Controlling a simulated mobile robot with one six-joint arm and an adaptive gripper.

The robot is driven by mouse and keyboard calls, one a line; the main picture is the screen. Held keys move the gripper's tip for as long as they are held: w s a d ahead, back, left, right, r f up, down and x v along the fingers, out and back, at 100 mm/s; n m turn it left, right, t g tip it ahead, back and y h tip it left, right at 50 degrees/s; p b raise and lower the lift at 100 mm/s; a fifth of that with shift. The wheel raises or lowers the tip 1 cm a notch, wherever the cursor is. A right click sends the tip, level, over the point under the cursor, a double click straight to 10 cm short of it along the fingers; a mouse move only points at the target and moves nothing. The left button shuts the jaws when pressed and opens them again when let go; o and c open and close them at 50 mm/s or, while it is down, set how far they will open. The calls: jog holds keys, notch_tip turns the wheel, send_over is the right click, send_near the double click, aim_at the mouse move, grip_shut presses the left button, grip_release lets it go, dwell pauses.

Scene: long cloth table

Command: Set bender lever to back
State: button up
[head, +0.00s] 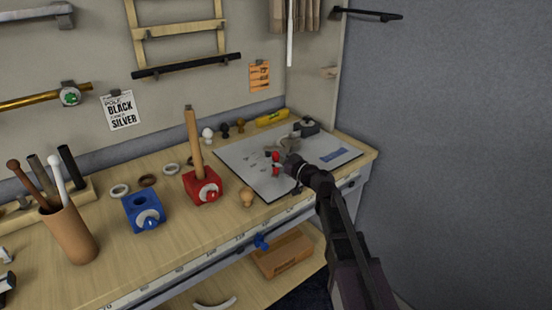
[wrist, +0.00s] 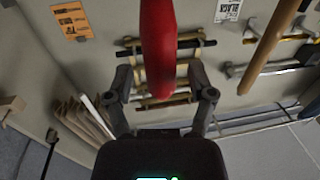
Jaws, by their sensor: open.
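The bender (head: 287,143) is a small grey device on a pale metal plate (head: 240,155) at the right end of the bench. A red grip (head: 275,156), seemingly its lever's, shows beside my gripper (head: 284,168) in the head view. In the wrist view, a long red handle (wrist: 157,45) stands in front of and between the two spread fingers of my gripper (wrist: 164,90). I cannot tell whether a finger touches it. My arm and gripper hide part of the bender and the lever's lower end.
A red block (head: 203,190) holding a wooden post, a blue block (head: 143,213) and a wooden knob (head: 247,197) stand left of the plate. A yellow level (head: 272,118) lies behind. A grey wall (head: 460,130) bounds the right side.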

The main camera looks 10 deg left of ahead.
jog(key=shift+s+d, duration=0.1)
jog(key=shift+d, duration=0.05)
jog(key=v, duration=1.1)
jog(key=shift+s+d, duration=0.2)
jog(key=shift+d, duration=0.1)
jog(key=shift+w, duration=0.1)
grip_shut()
jog(key=w+d+f+m+g+y+b, duration=0.1)
jog(key=d+m+g, duration=0.4)
jog(key=m, duration=0.8)
jog(key=shift+w+d+f+m+g+y+b, duration=0.3)
jog(key=shift+w+d+m+g+y+b, duration=0.2)
jog(key=shift+d+y, duration=0.45)
